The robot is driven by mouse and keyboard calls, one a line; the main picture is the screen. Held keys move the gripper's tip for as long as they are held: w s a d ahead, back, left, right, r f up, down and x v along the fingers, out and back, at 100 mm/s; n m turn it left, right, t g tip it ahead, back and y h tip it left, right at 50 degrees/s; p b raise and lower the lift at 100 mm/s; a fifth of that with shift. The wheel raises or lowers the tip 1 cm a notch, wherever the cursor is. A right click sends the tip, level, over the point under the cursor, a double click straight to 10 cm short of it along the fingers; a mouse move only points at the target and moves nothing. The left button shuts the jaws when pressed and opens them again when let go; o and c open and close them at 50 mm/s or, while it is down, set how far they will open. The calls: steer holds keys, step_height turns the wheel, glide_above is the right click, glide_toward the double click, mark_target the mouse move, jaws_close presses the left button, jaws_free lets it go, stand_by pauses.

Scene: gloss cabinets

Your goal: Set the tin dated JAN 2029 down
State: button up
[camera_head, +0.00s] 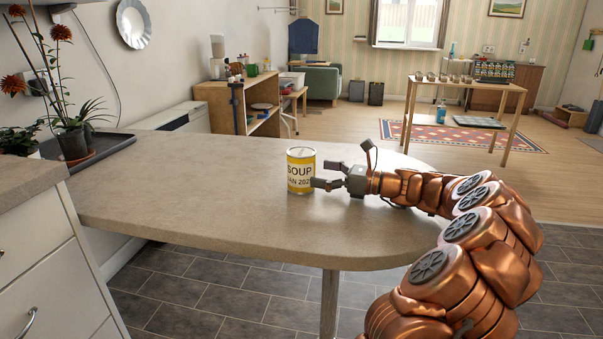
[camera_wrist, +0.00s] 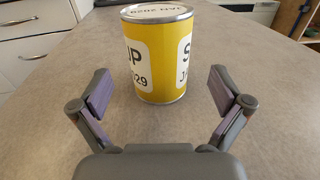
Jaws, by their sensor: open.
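A yellow soup tin (camera_head: 301,171) with a white label stands upright on the beige countertop (camera_head: 180,180). The label reads SOUP and a partly cut-off date, "AN 202". In the wrist view the tin (camera_wrist: 157,60) stands just beyond my fingertips, with "29" on the side and a date on its lid that looks upside down. My gripper (camera_head: 322,176) is at the right of the tin, low over the counter. In the wrist view my gripper (camera_wrist: 161,92) is open and empty, with one finger to each side of the tin's near face and bare counter between them.
The counter around the tin is clear, and its rounded edge lies to the right and front. A dark tray (camera_head: 95,148) with a potted plant (camera_head: 72,143) is at the far left. A wooden shelf unit (camera_head: 240,105) stands behind the counter.

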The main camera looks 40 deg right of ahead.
mark_target(301, 169)
steer(key=b+x, duration=0.1)
steer(key=x, duration=0.4)
steer(key=shift+w+a, duration=0.15)
steer(key=c, duration=1.7)
steer(key=shift+r, duration=0.1)
steer(key=shift+c, duration=0.2)
